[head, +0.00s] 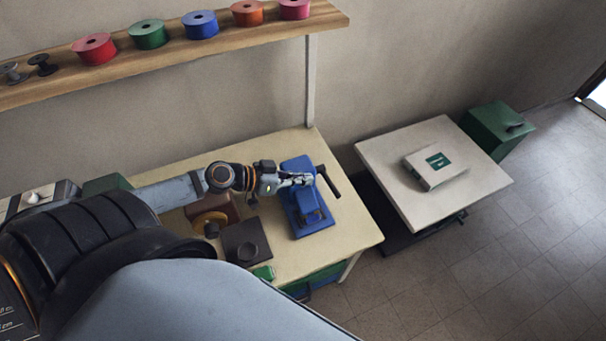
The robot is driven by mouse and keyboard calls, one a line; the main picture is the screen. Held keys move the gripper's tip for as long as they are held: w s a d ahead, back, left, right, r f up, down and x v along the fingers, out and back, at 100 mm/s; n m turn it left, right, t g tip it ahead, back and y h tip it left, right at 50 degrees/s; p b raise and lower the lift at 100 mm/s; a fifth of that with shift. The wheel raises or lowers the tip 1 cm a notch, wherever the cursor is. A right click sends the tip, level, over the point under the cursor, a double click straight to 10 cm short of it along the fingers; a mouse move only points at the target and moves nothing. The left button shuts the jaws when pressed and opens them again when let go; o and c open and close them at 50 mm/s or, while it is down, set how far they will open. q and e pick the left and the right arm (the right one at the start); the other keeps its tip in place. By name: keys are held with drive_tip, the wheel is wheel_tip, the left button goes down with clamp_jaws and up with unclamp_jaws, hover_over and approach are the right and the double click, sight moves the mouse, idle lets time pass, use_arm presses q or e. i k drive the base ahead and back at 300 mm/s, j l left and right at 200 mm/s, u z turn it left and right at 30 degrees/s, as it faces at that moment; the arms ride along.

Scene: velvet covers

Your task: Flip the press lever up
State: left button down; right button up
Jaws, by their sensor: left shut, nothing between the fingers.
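A blue press (318,218) stands on the pale workbench. Its black lever (329,182) sticks out from the upper right side of the press and slants down to the right. My left gripper (307,180) comes in from the left and is shut and empty. Its fingertips are over the upper part of the press, close to the inner end of the lever. I cannot tell whether they touch it. My right gripper is not in view.
A dark square block (246,243) and a brown item (212,211) lie left of the press on the workbench (345,236). Ribbon spools line the wall shelf (180,50) above. A pale side table (383,152) with a white box (436,169) stands to the right, beside a green bin (496,128).

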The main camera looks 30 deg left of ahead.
sight(321, 169)
drive_tip(key=k+l, duration=0.5)
drive_tip(key=k, duration=0.15)
drive_tip(key=k+l, duration=0.55)
drive_tip(key=k, duration=0.15)
